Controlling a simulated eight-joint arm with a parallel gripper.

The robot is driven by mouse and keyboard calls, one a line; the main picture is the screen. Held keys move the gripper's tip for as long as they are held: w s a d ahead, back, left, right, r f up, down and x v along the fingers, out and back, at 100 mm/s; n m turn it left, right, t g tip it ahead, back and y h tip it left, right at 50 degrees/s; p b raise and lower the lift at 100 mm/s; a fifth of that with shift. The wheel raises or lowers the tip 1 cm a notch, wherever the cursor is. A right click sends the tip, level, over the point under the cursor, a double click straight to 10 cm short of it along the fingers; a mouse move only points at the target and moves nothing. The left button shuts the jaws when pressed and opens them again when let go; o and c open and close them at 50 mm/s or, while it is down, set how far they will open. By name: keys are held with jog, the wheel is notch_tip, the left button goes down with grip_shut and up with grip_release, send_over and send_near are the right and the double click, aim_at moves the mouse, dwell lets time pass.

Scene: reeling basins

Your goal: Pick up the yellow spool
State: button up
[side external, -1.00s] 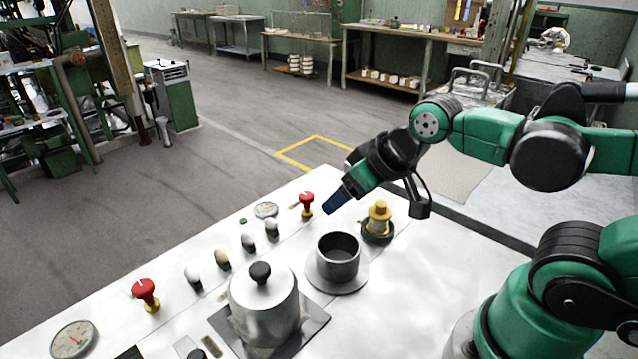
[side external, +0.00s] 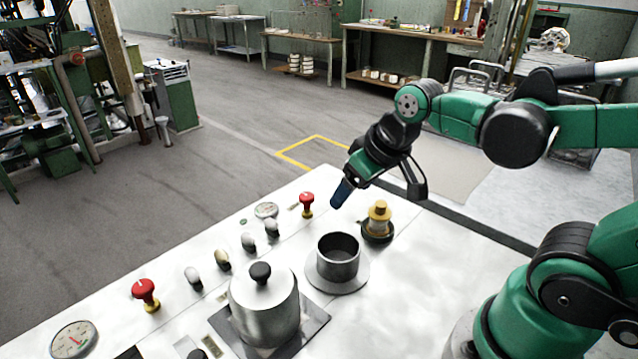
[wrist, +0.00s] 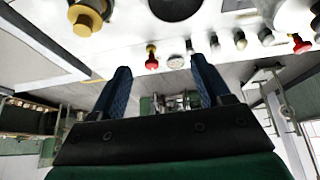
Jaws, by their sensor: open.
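The yellow spool (side external: 379,217) stands upright on a dark round base on the white table top, at the right of the row of controls. It also shows in the wrist view (wrist: 87,18), at the top left. My gripper (side external: 338,199) is above the table, to the left of the spool and apart from it. In the wrist view the two blue fingers (wrist: 160,75) are spread apart with nothing between them, and the spool lies outside them, to the left.
An open metal cup on a saucer-like flange (side external: 338,280) stands in front of the spool. A lidded metal pot (side external: 264,305) is nearer the camera. Red knobs (side external: 307,204), several small knobs and gauges (side external: 73,340) line the left edge. The table right of the cup is clear.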

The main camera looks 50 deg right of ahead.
aim_at(381, 204)
jog(key=d+f+g, duration=0.1)
jog(key=d, duration=0.2)
jog(key=d+f+m+g, duration=0.1)
jog(key=d+f+g, duration=0.1)
jog(key=d, duration=0.1)
jog(key=d+f+g, duration=0.2)
jog(key=d, duration=0.1)
jog(key=shift+w+d+f, duration=0.1)
jog(key=shift+w+d, duration=0.05)
jog(key=shift+w, duration=0.2)
jog(key=shift+d+f+g, duration=0.2)
jog(key=shift+f+g, duration=0.1)
jog(key=shift+f, duration=2.65)
jog(key=c, duration=1)
jog(key=shift+r, duration=0.1)
